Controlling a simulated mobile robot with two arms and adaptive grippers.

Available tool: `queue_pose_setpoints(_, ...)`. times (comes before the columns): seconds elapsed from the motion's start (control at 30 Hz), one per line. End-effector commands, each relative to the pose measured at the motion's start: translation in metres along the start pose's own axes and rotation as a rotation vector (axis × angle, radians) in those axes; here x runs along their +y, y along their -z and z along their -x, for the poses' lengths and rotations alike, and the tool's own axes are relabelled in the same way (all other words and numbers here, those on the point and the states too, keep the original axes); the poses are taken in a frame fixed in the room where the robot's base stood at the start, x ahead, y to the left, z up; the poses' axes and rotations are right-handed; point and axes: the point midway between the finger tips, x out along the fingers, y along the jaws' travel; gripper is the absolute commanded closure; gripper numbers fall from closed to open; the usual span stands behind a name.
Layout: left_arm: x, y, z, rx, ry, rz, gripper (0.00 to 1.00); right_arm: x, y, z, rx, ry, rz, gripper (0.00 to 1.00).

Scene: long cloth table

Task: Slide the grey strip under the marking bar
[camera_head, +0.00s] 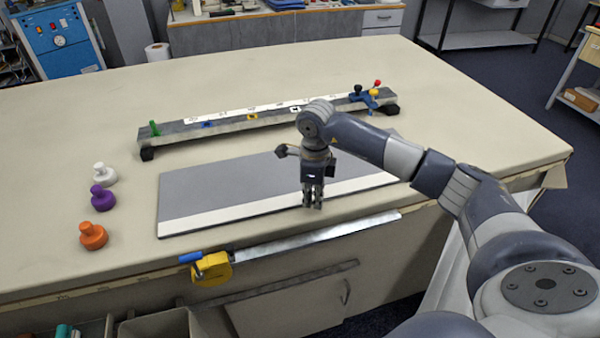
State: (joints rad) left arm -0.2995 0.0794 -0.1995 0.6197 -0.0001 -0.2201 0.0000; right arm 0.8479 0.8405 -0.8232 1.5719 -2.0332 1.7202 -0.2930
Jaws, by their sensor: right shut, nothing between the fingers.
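The grey strip (225,190) is a flat sheet with a white band along its front edge. It lies on the table in front of the marking bar. The marking bar (225,127) is a long grey beam raised on dark feet, with a white scale and small coloured marks. A bare gap of table shows between the strip's back edge and the bar. My right gripper (312,205) points down over the strip's white band, right of its middle. It is shut and empty. Whether its tips touch the strip, I cannot tell. My right arm hides part of the strip's right side. My left gripper is out of view.
White (104,174), purple (102,198) and orange (93,236) knobs stand left of the strip. A green peg (154,129) is at the bar's left end, a blue handled piece (370,98) at its right. A yellow tape measure (211,268) sits at the front edge.

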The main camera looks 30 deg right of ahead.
Motion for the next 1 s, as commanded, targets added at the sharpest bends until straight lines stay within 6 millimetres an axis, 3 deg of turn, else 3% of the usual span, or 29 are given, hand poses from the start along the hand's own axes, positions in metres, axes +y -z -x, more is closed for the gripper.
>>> queue_pose_setpoints(0.27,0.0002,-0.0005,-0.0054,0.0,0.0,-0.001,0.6,-0.0001,0.0002,-0.0065,0.0,0.0,0.0,1.0)
queue_pose_setpoints(1.0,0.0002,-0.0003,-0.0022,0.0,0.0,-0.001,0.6,0.0,0.0003,0.0006,0.0,0.0,0.0,1.0)
